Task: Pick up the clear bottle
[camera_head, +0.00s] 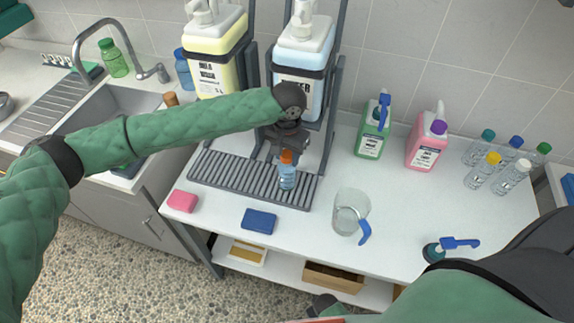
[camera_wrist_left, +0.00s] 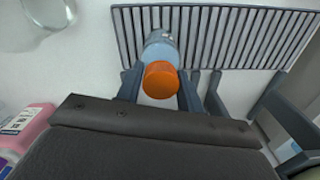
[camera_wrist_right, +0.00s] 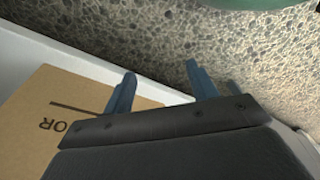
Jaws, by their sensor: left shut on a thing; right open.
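A small clear bottle with an orange cap (camera_head: 287,172) and bluish contents stands upright over the slatted drip tray (camera_head: 230,177). It also shows in the left wrist view, seen from above its cap (camera_wrist_left: 161,80). My left gripper (camera_head: 287,150) is shut on this bottle near its top, one finger on each side. I cannot tell whether its base touches the slats. Several other small clear bottles (camera_head: 482,170) with coloured caps stand at the right of the counter. My right gripper (camera_wrist_right: 160,82) is open and empty, low down near a cardboard box (camera_wrist_right: 60,120).
Two large dispenser jugs, yellow (camera_head: 214,45) and blue (camera_head: 300,55), stand in a dark frame behind the tray. A clear pitcher (camera_head: 349,212), blue sponge (camera_head: 259,220), pink sponge (camera_head: 183,201), green spray bottle (camera_head: 371,135) and pink bottle (camera_head: 426,148) surround it. The sink (camera_head: 115,105) is left.

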